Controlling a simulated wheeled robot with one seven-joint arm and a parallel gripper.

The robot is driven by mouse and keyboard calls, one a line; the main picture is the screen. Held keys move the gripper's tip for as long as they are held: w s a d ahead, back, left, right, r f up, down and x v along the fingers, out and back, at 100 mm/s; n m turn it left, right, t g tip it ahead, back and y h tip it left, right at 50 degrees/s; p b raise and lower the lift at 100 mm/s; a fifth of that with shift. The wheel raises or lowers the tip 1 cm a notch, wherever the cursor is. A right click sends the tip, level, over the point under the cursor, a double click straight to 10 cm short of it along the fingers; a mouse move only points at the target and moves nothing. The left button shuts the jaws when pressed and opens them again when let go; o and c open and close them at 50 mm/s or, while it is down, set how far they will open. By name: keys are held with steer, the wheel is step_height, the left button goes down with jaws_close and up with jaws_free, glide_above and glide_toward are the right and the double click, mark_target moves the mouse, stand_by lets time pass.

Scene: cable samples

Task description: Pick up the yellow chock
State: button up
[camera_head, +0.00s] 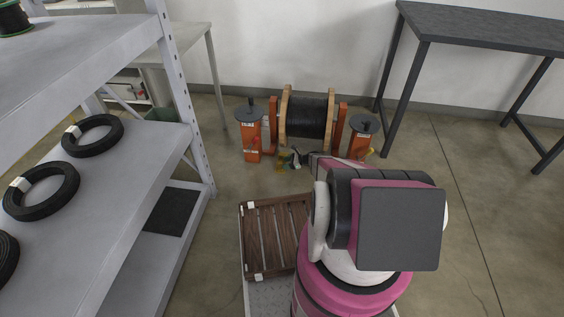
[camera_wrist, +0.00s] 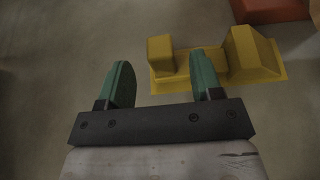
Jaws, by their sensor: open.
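The yellow chock (camera_wrist: 252,55) lies on the floor at the upper right of the wrist view. It has a flat plate with a small block at its left and a larger wedge at its right. My gripper (camera_wrist: 161,62) is open, with its two green fingers apart. The right finger overlaps the middle of the chock in the picture, between the two blocks; the left finger is over bare floor. I see nothing held between the fingers. In the head view, yellow shows by my gripper (camera_head: 296,158) in front of the cable reel, small and partly hidden.
A black cable reel (camera_head: 307,117) stands between orange jack stands (camera_head: 250,135). An orange part (camera_wrist: 270,10) lies just beyond the chock. A brown slatted crate (camera_head: 262,240) is near my arm. A grey shelf (camera_head: 110,190) with cable coils is at left; a dark table (camera_head: 490,30) is at right.

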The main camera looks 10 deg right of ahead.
mark_target(279, 163)
steer(key=x, duration=0.4)
steer(key=shift+w+a, duration=0.15)
steer(key=shift+a, duration=0.2)
jaws_close()
